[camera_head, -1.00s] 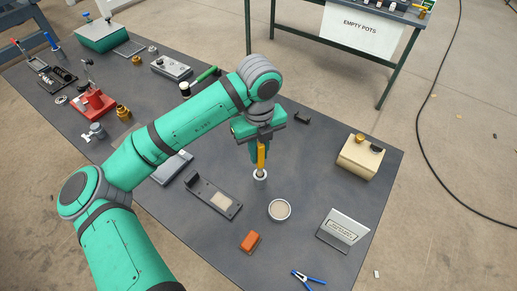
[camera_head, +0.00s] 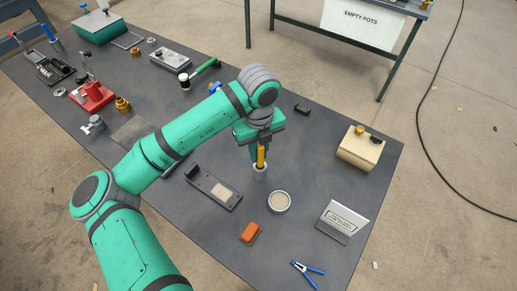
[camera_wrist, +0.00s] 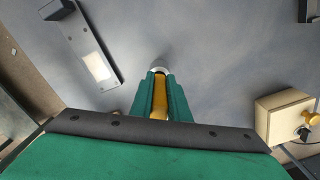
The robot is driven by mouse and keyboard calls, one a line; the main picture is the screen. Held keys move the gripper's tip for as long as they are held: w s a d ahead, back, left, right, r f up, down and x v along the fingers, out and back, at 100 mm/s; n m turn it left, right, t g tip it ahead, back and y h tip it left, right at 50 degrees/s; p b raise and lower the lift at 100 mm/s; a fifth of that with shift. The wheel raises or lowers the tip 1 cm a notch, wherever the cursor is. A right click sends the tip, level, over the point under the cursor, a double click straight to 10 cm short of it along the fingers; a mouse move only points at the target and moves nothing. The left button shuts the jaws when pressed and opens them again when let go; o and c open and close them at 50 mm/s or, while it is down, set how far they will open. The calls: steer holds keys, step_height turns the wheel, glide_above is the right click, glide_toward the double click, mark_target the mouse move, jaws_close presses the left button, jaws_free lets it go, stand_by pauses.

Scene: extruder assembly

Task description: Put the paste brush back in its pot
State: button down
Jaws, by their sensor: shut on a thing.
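My gripper (camera_head: 259,147) is shut on the yellow handle of the paste brush (camera_head: 261,157), which points down at the table.
A round dish with beige contents (camera_head: 279,202) stands close to the right, and a dark fixture with a pale patch (camera_head: 213,188) to the left. An orange block (camera_head: 250,232), a sign stand (camera_head: 342,221), blue pliers (camera_head: 306,272) and a beige box (camera_head: 360,148) lie around.

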steer(key=shift+f, duration=0.3)
steer(key=c, duration=1.6)
jaws_free()
steer(key=shift+r, duration=0.1)
step_height(320, 180, up, 11)
steer(key=shift+f, duration=0.15)
